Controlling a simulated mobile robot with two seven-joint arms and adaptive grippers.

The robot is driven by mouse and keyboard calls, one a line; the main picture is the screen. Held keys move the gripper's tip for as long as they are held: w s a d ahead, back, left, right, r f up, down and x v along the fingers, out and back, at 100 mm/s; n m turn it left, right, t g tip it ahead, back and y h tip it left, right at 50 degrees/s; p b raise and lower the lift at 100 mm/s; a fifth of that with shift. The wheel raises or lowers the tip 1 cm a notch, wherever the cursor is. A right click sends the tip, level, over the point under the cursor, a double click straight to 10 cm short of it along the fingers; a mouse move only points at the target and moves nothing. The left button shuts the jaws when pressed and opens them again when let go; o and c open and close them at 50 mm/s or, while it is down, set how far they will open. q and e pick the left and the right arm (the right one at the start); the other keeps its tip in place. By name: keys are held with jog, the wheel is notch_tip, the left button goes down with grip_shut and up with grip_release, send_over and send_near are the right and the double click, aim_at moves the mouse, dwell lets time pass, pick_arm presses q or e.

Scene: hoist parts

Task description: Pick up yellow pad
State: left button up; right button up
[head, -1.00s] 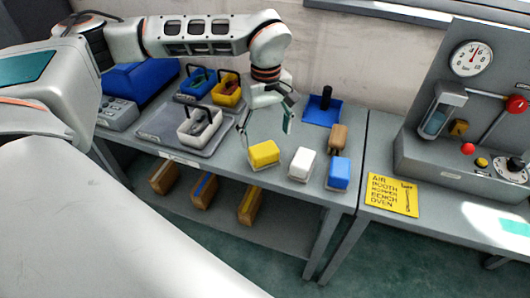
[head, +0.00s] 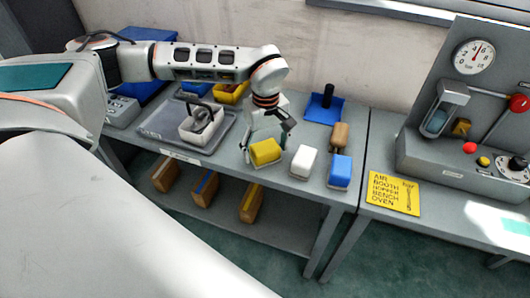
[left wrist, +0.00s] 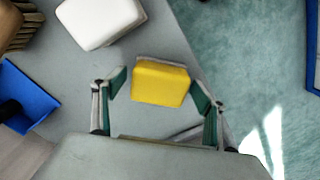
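The yellow pad (head: 265,152) lies near the front edge of the grey bench, left of a white pad (head: 304,162) and a blue pad (head: 339,171). My left gripper (head: 266,146) is down at the yellow pad. In the left wrist view the yellow pad (left wrist: 160,83) sits between the tips of my open left gripper (left wrist: 160,88), with a gap to the finger on its left and the right finger very close to it. Whether that finger touches it I cannot tell. My right gripper is not in view.
A tray (head: 165,132) with a white bin (head: 203,125) stands left on the bench. A blue dustpan-like holder (head: 322,108) and a wooden brush (head: 340,136) are behind the pads. A yellow sign (head: 394,193) lies on the right bench. Wooden blocks (head: 250,203) sit on the lower shelf.

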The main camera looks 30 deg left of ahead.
aim_at(266, 147)
pick_arm(q)
jog(key=c, duration=1)
jog(key=shift+o, duration=0.2)
jog(key=shift+r, duration=0.15)
notch_tip(266, 147, up, 20)
jog(key=p, duration=0.1)
jog(key=o, duration=0.3)
jog(key=shift+c, duration=0.5)
